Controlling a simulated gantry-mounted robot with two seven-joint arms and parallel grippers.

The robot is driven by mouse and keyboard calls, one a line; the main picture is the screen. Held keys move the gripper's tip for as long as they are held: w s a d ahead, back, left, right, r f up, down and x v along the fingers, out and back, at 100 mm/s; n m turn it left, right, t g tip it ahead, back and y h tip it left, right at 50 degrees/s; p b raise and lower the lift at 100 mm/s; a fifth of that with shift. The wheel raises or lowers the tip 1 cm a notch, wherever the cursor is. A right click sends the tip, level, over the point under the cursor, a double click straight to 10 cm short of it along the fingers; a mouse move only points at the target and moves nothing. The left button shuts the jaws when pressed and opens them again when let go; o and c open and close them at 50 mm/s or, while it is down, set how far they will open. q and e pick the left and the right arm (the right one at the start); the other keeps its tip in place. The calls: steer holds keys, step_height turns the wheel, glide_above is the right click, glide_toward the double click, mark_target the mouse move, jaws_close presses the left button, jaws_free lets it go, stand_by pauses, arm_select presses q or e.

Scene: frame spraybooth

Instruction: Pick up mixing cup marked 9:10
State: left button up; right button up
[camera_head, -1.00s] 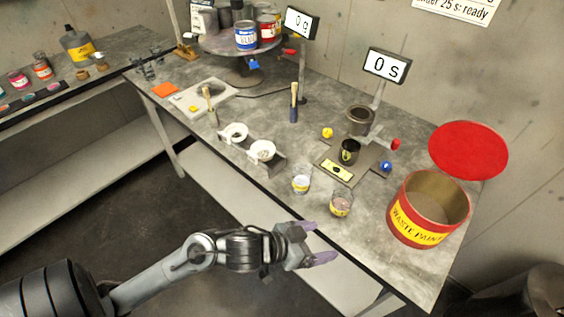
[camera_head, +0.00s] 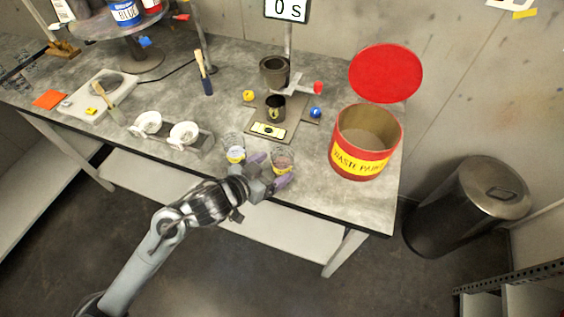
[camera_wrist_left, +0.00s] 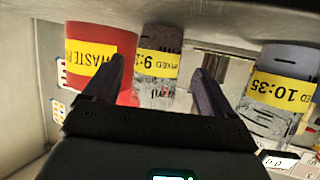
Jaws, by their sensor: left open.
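The mixing cup marked with a yellow label starting 9:1 (camera_wrist_left: 157,66) shows between my left fingers in the left wrist view; its last digit is hidden. In the head view this clear cup (camera_head: 281,157) stands near the table's front edge, left of the waste bucket. A second clear cup (camera_head: 236,149), labelled 10:35 in the left wrist view (camera_wrist_left: 282,90), stands to its left. My left gripper (camera_head: 272,169) is open and empty, just in front of the 9:1 cup, with its fingertips pointing at it. My right gripper is not in view.
The red waste paint bucket (camera_head: 361,157) stands right of the cups, its red lid (camera_head: 386,73) behind. A dark cup (camera_head: 275,107) stands behind the cups, near a yellow-labelled plate. White strainers (camera_head: 184,134) in a holder are to the left. A metal bin (camera_head: 470,205) stands on the floor at right.

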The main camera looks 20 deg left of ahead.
mark_target(276, 168)
arm_select(q)
steer(key=shift+x, duration=2.2)
steer(key=shift+d, duration=0.1)
steer(key=shift+c, duration=0.5)
steer(key=c, duration=1)
